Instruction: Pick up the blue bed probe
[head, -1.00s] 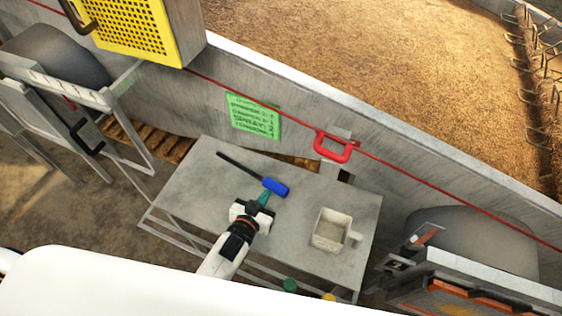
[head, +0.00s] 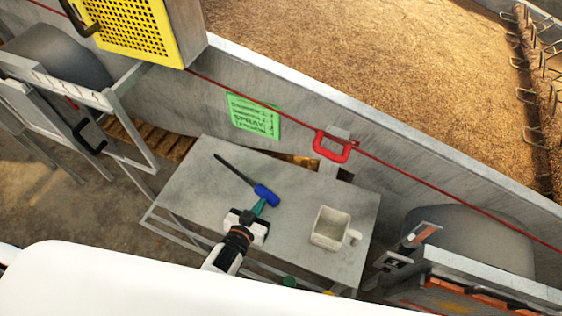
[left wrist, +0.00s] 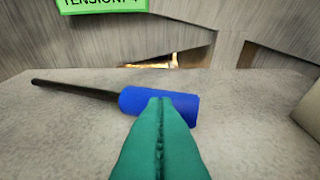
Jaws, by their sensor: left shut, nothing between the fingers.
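The blue bed probe has a thick blue handle (head: 266,195) and a thin black rod (head: 234,169). It lies on the grey table (head: 318,193), its rod pointing up and left in the head view. My left gripper (head: 259,208) has green fingers that are shut and empty, with their tips just at the near side of the blue handle. In the left wrist view the fingertips (left wrist: 161,102) overlap the middle of the blue handle (left wrist: 183,106). Whether they touch it I cannot tell. My right gripper is not in view.
A pale square cup (head: 330,230) stands on the table right of the probe. A green sign (head: 253,115) and a red handle (head: 332,146) are on the grey wall behind. The table's left part is clear.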

